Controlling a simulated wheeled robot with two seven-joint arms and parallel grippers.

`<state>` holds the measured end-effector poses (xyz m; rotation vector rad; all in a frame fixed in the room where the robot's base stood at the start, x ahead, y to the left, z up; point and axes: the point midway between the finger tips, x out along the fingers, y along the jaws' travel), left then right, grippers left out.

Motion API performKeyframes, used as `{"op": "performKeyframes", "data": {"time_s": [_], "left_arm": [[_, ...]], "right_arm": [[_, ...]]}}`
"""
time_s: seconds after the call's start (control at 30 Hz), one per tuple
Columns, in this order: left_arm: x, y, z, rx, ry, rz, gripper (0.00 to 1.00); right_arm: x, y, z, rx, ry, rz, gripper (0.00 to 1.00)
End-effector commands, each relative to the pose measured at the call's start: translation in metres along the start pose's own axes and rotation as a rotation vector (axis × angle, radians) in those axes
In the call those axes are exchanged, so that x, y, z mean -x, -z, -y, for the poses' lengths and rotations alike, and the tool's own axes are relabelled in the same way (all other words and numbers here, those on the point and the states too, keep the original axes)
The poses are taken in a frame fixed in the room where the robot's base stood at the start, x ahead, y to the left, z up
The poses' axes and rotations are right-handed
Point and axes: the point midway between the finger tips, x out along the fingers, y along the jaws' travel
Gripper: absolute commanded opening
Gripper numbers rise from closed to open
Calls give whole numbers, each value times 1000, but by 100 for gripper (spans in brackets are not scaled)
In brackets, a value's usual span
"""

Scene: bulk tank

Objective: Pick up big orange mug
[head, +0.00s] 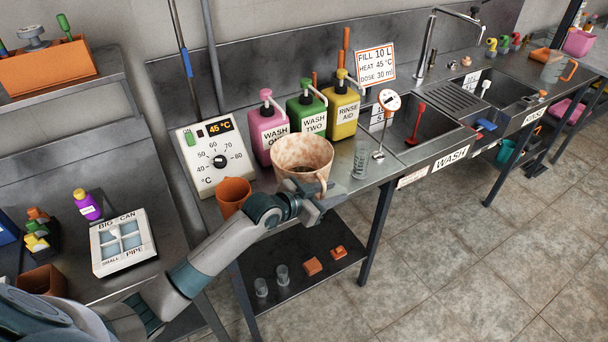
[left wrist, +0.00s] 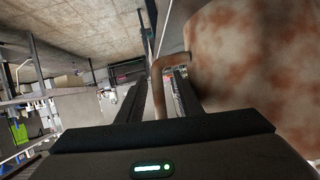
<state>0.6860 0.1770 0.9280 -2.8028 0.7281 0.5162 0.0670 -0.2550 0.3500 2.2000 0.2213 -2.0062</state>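A big mug (head: 303,153), mottled pale cream and rusty orange, stands at the front edge of the steel counter with its opening up. Its base is partly hidden by my left gripper (head: 322,200), which is at its front side. In the left wrist view the mug's mottled wall (left wrist: 255,70) fills the right side. Its brownish handle (left wrist: 160,85) stands between the two fingers of my left gripper (left wrist: 160,95). A gap shows between the handle and the right-hand finger, so the fingers look open around it. My right gripper is not in view.
A smaller orange cup (head: 233,196) stands left of the mug, close to my left arm. Pink (head: 268,128), green (head: 306,116) and yellow (head: 341,112) pump bottles stand behind it. A clear glass (head: 360,160) stands to its right. A lower shelf (head: 290,295) holds glasses and blocks.

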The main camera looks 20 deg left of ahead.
Motion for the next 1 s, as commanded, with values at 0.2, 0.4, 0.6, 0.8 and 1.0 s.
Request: {"op": "performKeyframes", "data": {"time_s": [0.2,0.4,0.6,0.8,1.0], "left_arm": [[0,0,0,0,0,0,32],[0,0,0,0,0,0,6],[0,0,0,0,0,0,0],[0,0,0,0,0,0,0],[0,0,0,0,0,1,0]], "right_arm": [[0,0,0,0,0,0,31],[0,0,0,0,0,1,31],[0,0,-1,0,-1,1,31],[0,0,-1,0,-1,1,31],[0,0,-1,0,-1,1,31]]}}
